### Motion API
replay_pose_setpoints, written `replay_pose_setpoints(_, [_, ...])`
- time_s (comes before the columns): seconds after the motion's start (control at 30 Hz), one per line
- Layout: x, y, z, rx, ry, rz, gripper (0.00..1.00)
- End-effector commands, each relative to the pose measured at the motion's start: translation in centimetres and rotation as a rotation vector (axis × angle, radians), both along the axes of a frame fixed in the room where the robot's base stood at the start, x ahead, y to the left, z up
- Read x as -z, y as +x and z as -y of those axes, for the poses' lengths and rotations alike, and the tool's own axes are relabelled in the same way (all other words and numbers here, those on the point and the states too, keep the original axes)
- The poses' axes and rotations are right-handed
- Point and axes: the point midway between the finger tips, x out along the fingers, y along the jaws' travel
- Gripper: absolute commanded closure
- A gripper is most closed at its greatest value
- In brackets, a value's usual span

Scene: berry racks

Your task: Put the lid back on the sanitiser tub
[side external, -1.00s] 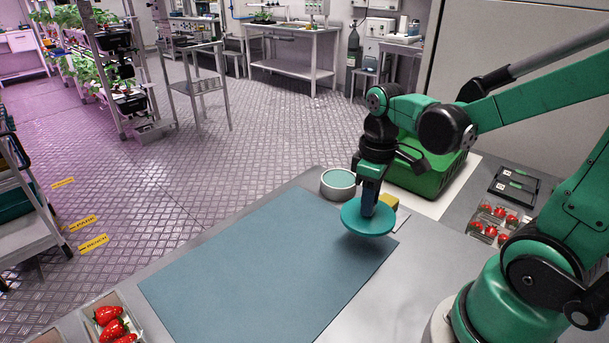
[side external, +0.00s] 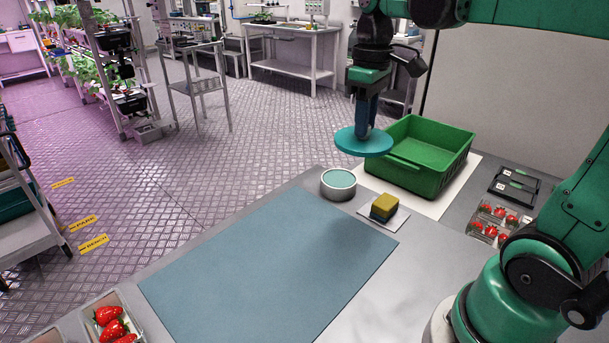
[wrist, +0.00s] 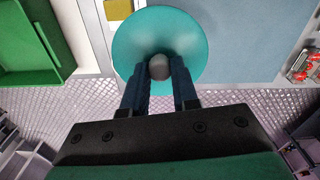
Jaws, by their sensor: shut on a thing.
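The lid (side external: 352,143) is a flat teal disc with a grey knob. My gripper (side external: 364,132) is shut on the knob and holds the lid level, high above the bench. In the wrist view the lid (wrist: 133,45) fills the top middle, with the fingers (wrist: 159,68) on either side of the knob. The sanitiser tub (side external: 338,194) is a round grey tub with pale teal contents and an open top. It stands at the back edge of the bench, lower than the lid and slightly left of it in the side view. The tub is not visible in the wrist view.
A green crate (side external: 405,172) stands right of the tub. A blue-grey mat (side external: 270,255) is clear. Strawberry punnets (side external: 115,325) sit at the near left and right.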

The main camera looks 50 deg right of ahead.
Motion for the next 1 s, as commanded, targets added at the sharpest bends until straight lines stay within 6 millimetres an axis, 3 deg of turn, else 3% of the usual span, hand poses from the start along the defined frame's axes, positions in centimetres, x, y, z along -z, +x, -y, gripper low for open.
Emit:
replay_pose_setpoints(0.2, [3.8,5.2,3.7,0.092,0.000,0.000,1.00])
replay_pose_setpoints(0.4, [7.7,8.2,6.5,0.159,0.000,0.000,1.00])
replay_pose_setpoints(0.6, [10.0,9.3,7.8,0.193,0.000,0.000,1.00])
replay_pose_setpoints(1.0, [12.5,9.5,8.0,0.198,0.000,0.000,1.00])
